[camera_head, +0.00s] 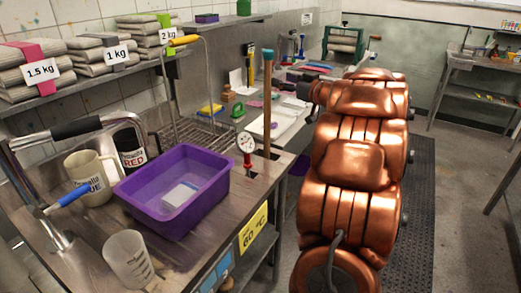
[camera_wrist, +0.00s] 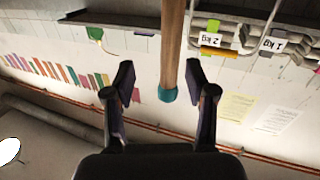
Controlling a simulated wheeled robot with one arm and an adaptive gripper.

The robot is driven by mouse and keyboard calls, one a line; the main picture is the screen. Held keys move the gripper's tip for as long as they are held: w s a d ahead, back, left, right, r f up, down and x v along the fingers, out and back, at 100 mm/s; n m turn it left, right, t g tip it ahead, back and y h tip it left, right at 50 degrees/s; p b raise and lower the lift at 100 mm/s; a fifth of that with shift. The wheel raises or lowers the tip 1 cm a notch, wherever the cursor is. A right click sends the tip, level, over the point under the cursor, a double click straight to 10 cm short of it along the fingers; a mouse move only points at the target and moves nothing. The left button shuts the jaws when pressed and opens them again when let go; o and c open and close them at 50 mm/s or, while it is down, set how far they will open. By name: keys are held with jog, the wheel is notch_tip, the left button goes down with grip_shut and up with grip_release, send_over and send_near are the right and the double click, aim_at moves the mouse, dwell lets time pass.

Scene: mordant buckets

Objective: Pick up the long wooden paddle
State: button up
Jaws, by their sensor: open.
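The long wooden paddle (camera_head: 267,105) stands upright at the right side of the worktop, its brown handle topped by a teal end. Its lower part is hidden, and I cannot tell what it stands in. In the wrist view, which looks upside down, the handle (camera_wrist: 174,45) comes in from the top and its teal tip shows between my fingers. My gripper (camera_wrist: 160,76) is open, with one dark finger to each side of the handle in the picture. No finger visibly touches it; I cannot tell how deep it lies between them.
A purple tub (camera_head: 178,215), a clear measuring cup (camera_head: 128,262) and a cream mug (camera_head: 88,178) stand on the worktop left of the paddle. A dial thermometer (camera_head: 246,143) is close beside it. A wall shelf (camera_head: 110,72) holds weight-labelled bundles.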

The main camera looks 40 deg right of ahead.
aim_at(268, 81)
jog(key=shift+w+a+f+n+y+p, duration=0.15)
jog(key=shift+w+a+f+y+p, duration=0.15)
jog(key=shift+w, duration=0.8)
jog(key=shift+w+a+f+n+y+p, duration=0.15)
jog(key=shift+w+y, duration=0.3)
jog(key=shift+w, duration=0.6)
jog(key=shift+w+a+f+n+y+p, duration=0.15)
jog(key=shift+w+f+y+p, duration=0.15)
jog(key=shift+w, duration=0.8)
grip_shut()
